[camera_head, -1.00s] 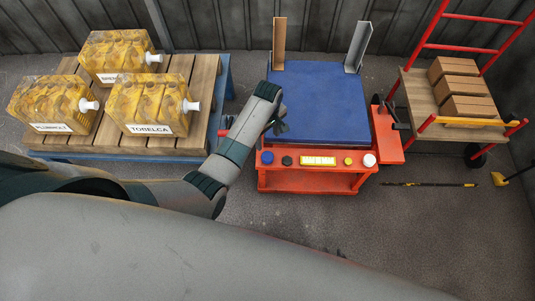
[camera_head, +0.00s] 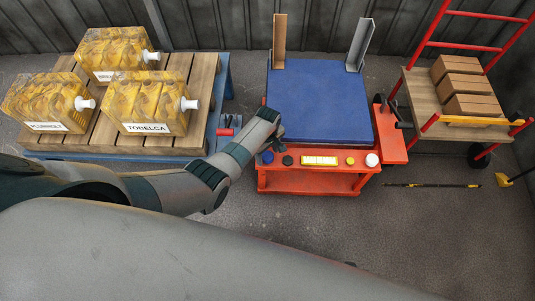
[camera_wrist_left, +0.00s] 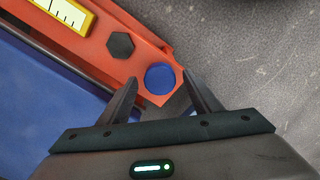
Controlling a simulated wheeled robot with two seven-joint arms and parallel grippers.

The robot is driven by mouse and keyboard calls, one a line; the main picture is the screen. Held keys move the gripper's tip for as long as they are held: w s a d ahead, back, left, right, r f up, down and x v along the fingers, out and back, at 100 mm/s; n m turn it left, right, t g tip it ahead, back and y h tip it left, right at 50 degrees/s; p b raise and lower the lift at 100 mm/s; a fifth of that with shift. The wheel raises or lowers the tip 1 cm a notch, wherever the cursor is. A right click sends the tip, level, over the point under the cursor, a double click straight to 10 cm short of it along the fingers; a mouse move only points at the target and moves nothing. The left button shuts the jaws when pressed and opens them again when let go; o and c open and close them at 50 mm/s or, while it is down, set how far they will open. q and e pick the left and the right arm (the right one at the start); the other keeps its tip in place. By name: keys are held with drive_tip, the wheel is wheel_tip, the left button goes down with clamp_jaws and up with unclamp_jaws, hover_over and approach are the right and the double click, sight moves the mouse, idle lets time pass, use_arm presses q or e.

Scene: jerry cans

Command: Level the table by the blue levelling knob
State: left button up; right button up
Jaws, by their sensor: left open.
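The table is a red-orange cart with a blue top (camera_head: 318,105). The blue levelling knob (camera_head: 267,157) sits at the left end of its front panel. In the left wrist view the blue knob (camera_wrist_left: 160,77) lies just beyond the fingertips, roughly between their lines. My left gripper (camera_wrist_left: 160,88) is open and empty. In the head view the left gripper (camera_head: 276,140) is over the table's front left corner, close to the knob, its fingers partly hidden by the arm. My right gripper is not in view.
A black knob (camera_head: 287,160), a yellow-framed level gauge (camera_head: 319,160), a yellow knob (camera_head: 350,161) and a white knob (camera_head: 372,160) share the panel. Two uprights stand at the table's back. A pallet (camera_head: 188,78) with jerry cans stands left, a cart with boxes (camera_head: 468,85) right.

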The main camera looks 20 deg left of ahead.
use_arm(q)
drive_tip(key=c, duration=1)
drive_tip(key=shift+c, duration=0.2)
